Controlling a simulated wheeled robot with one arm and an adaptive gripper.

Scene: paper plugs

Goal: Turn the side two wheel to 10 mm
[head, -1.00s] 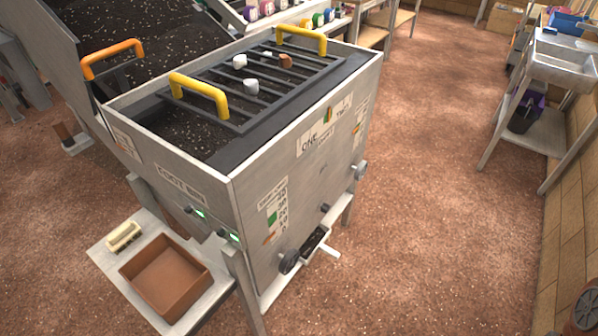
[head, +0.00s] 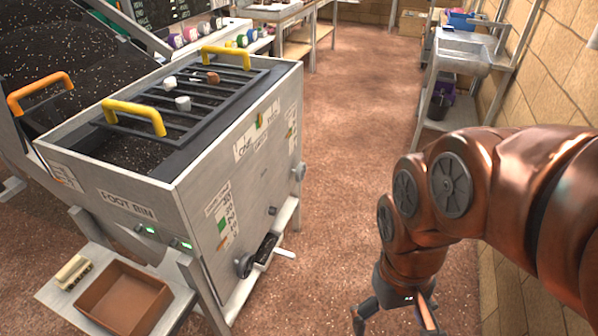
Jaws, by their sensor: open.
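The foot bin (head: 130,200) is a grey metal box with a bar grid on top. A small scale label (head: 221,218) has coloured marks too small to read. My gripper (head: 396,318) hangs at the bottom right, fingers spread and empty, well right of both wheels and apart from the bin.
A small outlet with a pale handle (head: 284,252) sticks out beside the near wheel. A brown tray (head: 124,300) and a cream block (head: 73,271) stand on the front shelf. A sink stand (head: 460,60) is at the back right. Speckled floor between is clear.

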